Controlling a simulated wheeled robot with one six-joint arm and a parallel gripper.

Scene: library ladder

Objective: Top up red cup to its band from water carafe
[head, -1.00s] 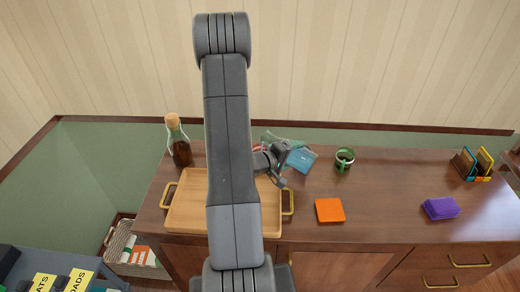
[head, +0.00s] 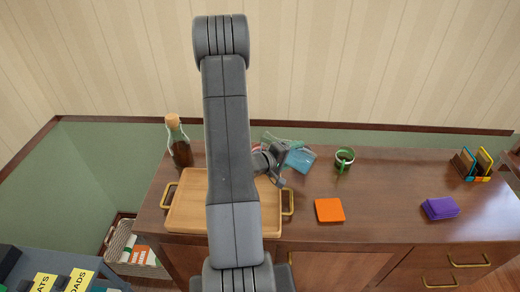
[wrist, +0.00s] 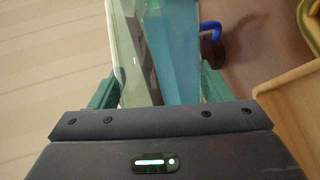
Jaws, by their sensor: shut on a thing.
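My gripper (wrist: 155,95) is shut on the water carafe (wrist: 173,45), a clear glass vessel with blue water, seen between the jaws in the wrist view. In the head view the carafe (head: 300,158) is tipped well over above the back of the dresser, its clear end to the left and the water to the right. My gripper (head: 284,158) is in front of it, partly hidden by my arm. I cannot make out the red cup clearly; my arm covers the area left of the carafe. The cup's band and water level are not visible.
A wooden tray (head: 187,205) with brass handles lies below my arm. A corked dark bottle (head: 180,150) stands behind it.

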